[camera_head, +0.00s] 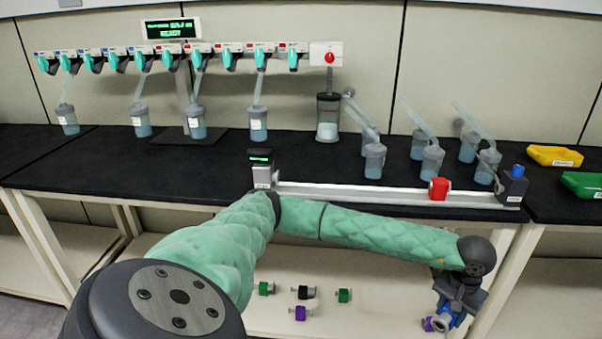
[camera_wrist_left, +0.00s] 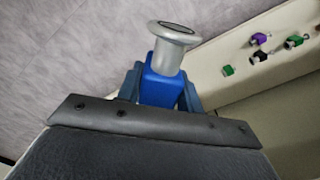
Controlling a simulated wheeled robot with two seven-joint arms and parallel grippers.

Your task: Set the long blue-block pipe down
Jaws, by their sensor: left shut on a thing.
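My left gripper (camera_head: 457,300) reaches down at the lower right of the head view, in front of the bench. It is shut on the long blue-block pipe (camera_head: 443,321). In the left wrist view, the blue block (camera_wrist_left: 160,89) sits between the two fingers of my left gripper (camera_wrist_left: 160,92). The pipe's grey round flange (camera_wrist_left: 174,34) sticks out beyond them, with floor behind it. The rest of the pipe is hidden by the gripper. My right gripper is not in view.
The lower shelf (camera_head: 370,318) holds several small block pipes: green (camera_head: 265,289), black (camera_head: 304,292) and purple (camera_head: 300,313). A rail (camera_head: 360,192) with a red block (camera_head: 438,188) lies along the black bench's front edge. Flasks, a yellow tray (camera_head: 554,156) and a green tray (camera_head: 583,184) stand above.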

